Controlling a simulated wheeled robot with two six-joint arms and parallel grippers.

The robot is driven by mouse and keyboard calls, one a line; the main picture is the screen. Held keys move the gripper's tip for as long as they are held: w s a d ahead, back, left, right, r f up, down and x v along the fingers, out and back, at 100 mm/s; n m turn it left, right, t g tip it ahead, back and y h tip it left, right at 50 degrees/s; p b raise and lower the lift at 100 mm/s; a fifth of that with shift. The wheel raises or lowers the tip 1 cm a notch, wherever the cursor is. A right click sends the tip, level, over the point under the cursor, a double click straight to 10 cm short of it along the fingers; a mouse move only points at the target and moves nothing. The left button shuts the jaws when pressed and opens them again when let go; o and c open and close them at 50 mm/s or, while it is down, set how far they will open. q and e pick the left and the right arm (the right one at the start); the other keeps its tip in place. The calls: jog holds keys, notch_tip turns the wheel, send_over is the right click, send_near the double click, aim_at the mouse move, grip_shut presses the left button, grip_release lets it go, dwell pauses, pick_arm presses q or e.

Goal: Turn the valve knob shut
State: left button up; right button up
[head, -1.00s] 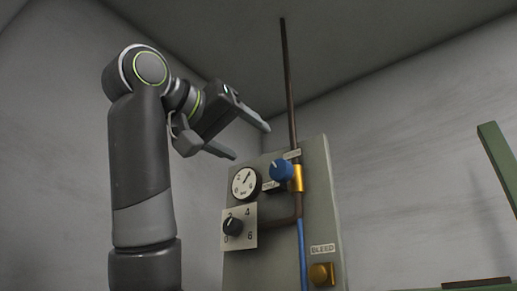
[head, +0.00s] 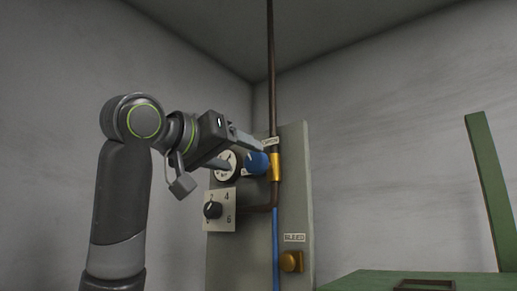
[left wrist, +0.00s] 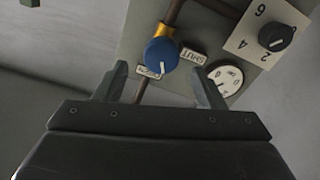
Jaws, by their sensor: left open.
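The blue valve knob (head: 257,163) sits on a brass valve body (head: 276,167) on the grey panel. In the left wrist view, the knob (left wrist: 161,54) shows near the top middle, with an OPEN label (left wrist: 149,72) and a SHUT label (left wrist: 191,53) beside it. I cannot tell exactly where the knob points. My left gripper (head: 243,153) is open and empty, its fingers pointing at the panel near the knob. In the left wrist view the knob appears between the two fingertips (left wrist: 158,68); contact is not visible. My right gripper is not in view.
A round gauge (head: 226,166) is partly hidden behind my gripper. Below it is a black selector dial (head: 212,209) on a white plate. A brass BLEED knob (head: 290,261) sits low on the panel. A green table and post (head: 490,190) stand at the right.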

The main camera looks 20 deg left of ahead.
aim_at(252, 160)
pick_arm(q)
jog(key=p+x, duration=0.3)
jog(key=x, duration=0.2)
jog(key=shift+w+r, duration=0.1)
jog(key=shift+w, duration=0.35)
jog(key=shift+x, duration=0.8)
jog(key=c, duration=1)
jog(key=shift+o, duration=0.2)
